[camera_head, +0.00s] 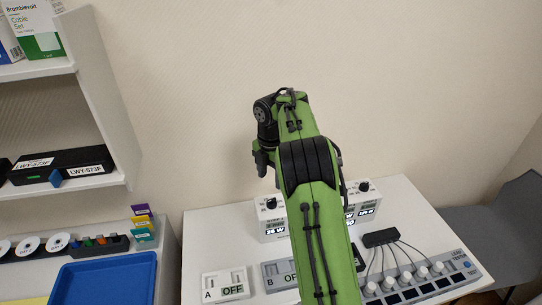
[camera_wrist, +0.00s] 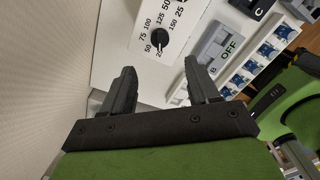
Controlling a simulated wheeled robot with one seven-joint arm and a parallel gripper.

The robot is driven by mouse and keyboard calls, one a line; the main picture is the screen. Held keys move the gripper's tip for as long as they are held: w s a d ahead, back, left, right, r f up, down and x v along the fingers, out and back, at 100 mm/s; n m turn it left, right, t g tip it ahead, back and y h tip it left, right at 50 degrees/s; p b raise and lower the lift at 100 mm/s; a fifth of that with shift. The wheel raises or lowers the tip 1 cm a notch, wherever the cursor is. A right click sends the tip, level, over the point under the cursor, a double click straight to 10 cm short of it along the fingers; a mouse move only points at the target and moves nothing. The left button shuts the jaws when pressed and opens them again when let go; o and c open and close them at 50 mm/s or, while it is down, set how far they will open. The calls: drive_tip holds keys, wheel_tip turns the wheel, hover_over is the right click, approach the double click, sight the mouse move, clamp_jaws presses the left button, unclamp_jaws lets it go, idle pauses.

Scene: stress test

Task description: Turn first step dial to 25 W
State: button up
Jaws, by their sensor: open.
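A black step dial (camera_wrist: 160,36) sits on a white panel (camera_wrist: 122,35) in the wrist view, ringed by printed numbers such as 50, 75, 100 and 150. A pale mark on the knob sits toward the lower numbers, but its exact setting is too small to read. My gripper (camera_wrist: 160,76) is open and empty, its fingers apart and the dial beyond the gap between them.
Switch A (camera_head: 225,286) and switch B (camera_head: 282,274), both reading OFF, lie in front of the box. A cable strip (camera_head: 419,282) and small black hub (camera_head: 380,238) are at right. A shelf (camera_head: 82,186) and blue tray (camera_head: 105,279) stand at left.

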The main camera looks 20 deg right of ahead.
wheel_tip(320, 180, up, 6)
drive_tip(key=shift+f+p, duration=0.2)
drive_tip(key=shift+p, duration=0.7)
drive_tip(key=s+a+r+m+t+y, duration=0.1)
drive_tip(key=s+a+r+m+t, duration=0.1)
drive_tip(key=s+a+r+m, duration=0.5)
drive_tip(key=s+a+r+m+t, duration=0.1)
drive_tip(key=s+a+r+m, duration=0.3)
drive_tip(key=s, duration=0.5)
drive_tip(key=s+f+m+t+h, duration=0.1)
drive_tip(key=s+f+m, duration=0.3)
drive_tip(key=s+m, duration=0.7)
drive_tip(key=s+d+t, duration=0.1)
drive_tip(key=s, duration=0.4)
drive_tip(key=shift+f+m+t, duration=0.3)
